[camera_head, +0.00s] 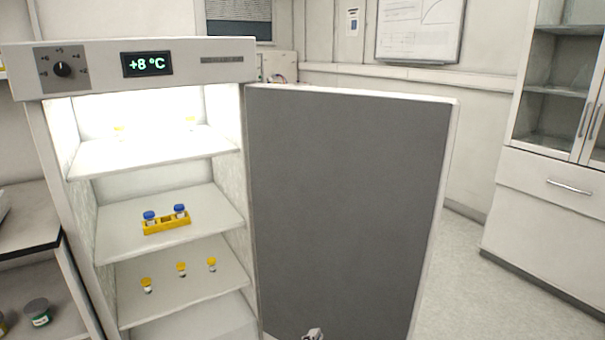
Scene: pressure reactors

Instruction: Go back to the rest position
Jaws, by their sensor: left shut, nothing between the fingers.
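My left gripper (313,334) shows only as a small tip at the bottom edge of the head view, in front of the open fridge door (345,200). It is shut and empty; most of it is cut off by the frame. My right gripper is not in view. The fridge (190,72) stands open on the left, its display reading +8 °C.
A yellow rack (166,227) with two blue-capped vials sits on the middle shelf. Several yellow-capped vials (181,269) stand on the other shelves. A side bench (28,222) is at left, a white cabinet (545,190) at right. Floor (465,275) is clear between door and cabinet.

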